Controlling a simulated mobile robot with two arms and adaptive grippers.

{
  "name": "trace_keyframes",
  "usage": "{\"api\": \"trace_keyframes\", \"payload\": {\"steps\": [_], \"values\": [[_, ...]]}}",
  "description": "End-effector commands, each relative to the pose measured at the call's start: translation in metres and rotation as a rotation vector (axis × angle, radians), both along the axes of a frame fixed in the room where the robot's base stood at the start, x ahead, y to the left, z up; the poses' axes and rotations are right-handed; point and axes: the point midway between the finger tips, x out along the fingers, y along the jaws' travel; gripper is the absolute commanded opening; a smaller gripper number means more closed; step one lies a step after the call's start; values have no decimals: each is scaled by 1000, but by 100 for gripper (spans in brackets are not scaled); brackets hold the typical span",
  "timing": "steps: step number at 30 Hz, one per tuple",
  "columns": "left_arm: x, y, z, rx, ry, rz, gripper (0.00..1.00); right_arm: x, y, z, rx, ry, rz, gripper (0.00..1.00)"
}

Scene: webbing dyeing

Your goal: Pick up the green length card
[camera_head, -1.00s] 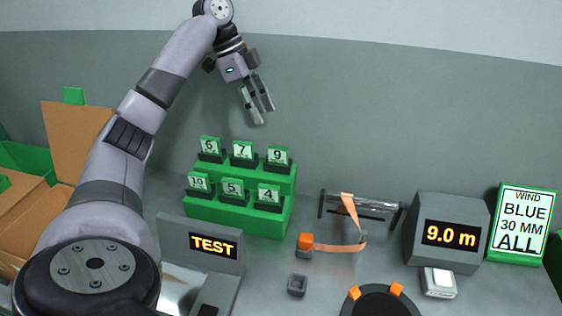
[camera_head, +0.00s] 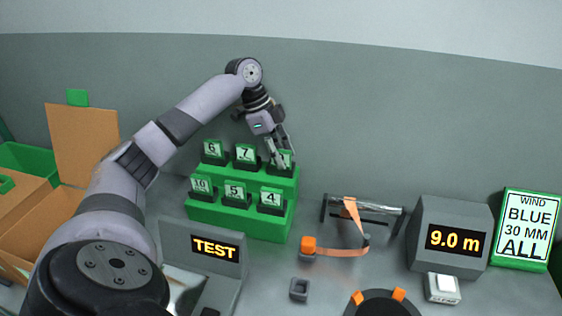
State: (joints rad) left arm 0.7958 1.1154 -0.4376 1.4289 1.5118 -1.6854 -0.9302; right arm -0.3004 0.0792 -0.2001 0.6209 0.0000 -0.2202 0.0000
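Several green length cards with white number faces stand in dark holders on a two-step green rack (camera_head: 240,222). The back row has card 6 (camera_head: 212,147), card 7 (camera_head: 245,152) and card 9 (camera_head: 287,158). The front row has card 10 (camera_head: 201,183), card 5 (camera_head: 235,190) and card 4 (camera_head: 271,196). My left gripper (camera_head: 281,158) points down at card 9, its fingers apart and partly covering the card's face. I cannot tell whether the fingers touch it. My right gripper is out of view.
A grey box display (camera_head: 450,215) reads 9.0 m; a green-framed sign (camera_head: 525,260) stands right of it. A TEST display (camera_head: 214,248) stands before the rack. An orange strap (camera_head: 345,251) hangs by a metal bar. Cardboard boxes (camera_head: 85,145) stand left.

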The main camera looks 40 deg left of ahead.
Motion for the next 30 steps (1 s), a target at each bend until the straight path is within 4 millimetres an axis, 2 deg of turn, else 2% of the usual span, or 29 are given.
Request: {"api": "trace_keyframes", "payload": {"steps": [5,21,30], "values": [[0,0,0,0,0,0,36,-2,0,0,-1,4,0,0],[-1,0,0,0,3,-1,0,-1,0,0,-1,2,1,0],[0,0,0,0,1,0,0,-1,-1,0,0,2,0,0]]}}
